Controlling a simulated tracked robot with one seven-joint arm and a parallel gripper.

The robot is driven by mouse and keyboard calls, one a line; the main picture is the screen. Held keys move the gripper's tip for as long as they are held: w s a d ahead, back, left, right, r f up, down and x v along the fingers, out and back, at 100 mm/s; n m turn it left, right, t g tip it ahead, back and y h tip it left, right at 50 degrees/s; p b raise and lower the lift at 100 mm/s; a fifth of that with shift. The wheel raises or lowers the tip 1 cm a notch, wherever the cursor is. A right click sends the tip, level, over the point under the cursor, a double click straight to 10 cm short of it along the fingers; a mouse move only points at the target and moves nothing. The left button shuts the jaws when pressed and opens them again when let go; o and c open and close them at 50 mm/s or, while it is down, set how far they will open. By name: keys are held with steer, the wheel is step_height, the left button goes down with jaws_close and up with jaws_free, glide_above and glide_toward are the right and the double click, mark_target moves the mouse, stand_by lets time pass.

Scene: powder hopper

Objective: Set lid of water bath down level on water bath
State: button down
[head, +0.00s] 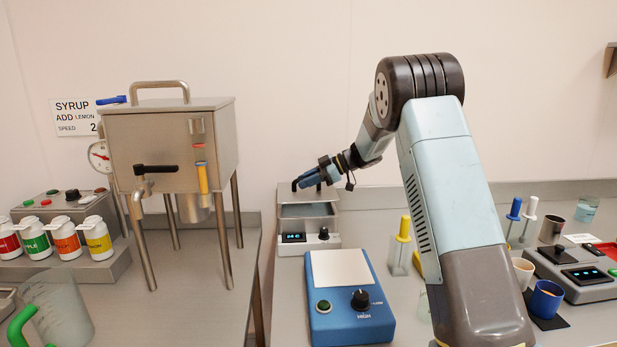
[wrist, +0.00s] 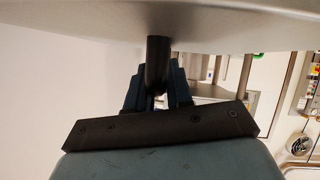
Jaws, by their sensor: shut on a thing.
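The water bath (head: 295,249) is a grey metal box with a small lit display and a dark knob, standing at the back of the right-hand counter. Its grey lid (head: 316,194) is over the top of the bath, with a darker band showing below it; I cannot tell whether it touches the rim. My gripper (head: 309,179) is shut on the lid's dark handle, above the lid. In the wrist view the fingers close around the dark handle (wrist: 157,62), and the lid (wrist: 210,14) spans the top of the picture as a broad grey surface.
A blue device (head: 350,315) with a pale top plate stands in front of the bath. A steel hopper on legs (head: 160,150) stands to the left across a counter gap. A yellow-handled tool in a clear holder (head: 399,257) is to the right.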

mark_target(308, 191)
steer(key=shift+s+f, duration=0.1)
steer(key=shift+f, duration=1.9)
steer(key=shift+f, duration=0.2)
steer(key=c, duration=0.9)
jaws_free()
steer(key=shift+f, duration=0.1)
steer(key=shift+d, duration=0.1)
steer(key=v, duration=1.3)
steer(key=shift+d+r, duration=0.25)
